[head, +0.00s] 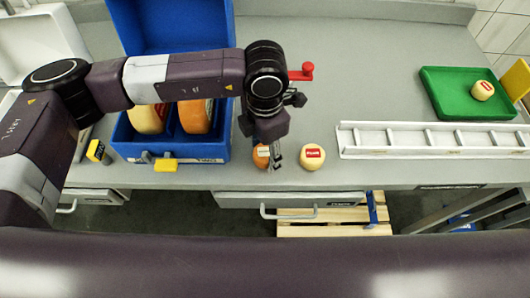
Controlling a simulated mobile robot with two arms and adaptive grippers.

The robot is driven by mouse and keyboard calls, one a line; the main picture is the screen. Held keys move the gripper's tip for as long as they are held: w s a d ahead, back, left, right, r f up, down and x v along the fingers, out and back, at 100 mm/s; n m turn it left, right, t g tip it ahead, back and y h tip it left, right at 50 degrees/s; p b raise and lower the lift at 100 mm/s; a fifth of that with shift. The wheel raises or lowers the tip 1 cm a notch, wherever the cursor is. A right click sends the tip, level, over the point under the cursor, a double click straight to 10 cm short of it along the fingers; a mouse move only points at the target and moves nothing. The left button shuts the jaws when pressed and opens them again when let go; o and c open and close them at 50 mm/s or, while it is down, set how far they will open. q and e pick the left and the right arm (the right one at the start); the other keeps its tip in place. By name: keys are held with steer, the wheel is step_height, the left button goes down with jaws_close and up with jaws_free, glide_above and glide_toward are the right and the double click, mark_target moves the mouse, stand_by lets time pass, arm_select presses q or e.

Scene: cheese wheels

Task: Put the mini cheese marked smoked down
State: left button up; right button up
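My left gripper (270,154) points down near the front edge of the grey worktop. A small orange mini cheese (260,161) with a pale label is at its fingers. One finger shows on the cheese's right side; the other is hidden or too small to make out, so I cannot tell whether the fingers grip it or whether it rests on the worktop. A pale yellow mini cheese (312,158) with a red label lies just right of the gripper, apart from it. The label words are too small to read. My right gripper is not in view.
A blue crate (205,153) with an open lid holds large cheese wheels (197,115) to the left. A white slotted rack (430,152) lies at right. Behind it a green tray (447,105) holds another pale mini cheese (482,90). The worktop's middle back is clear.

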arm_select(q)
steer(key=c, duration=1)
steer(key=shift+o, duration=0.2)
steer(key=shift+r, duration=0.1)
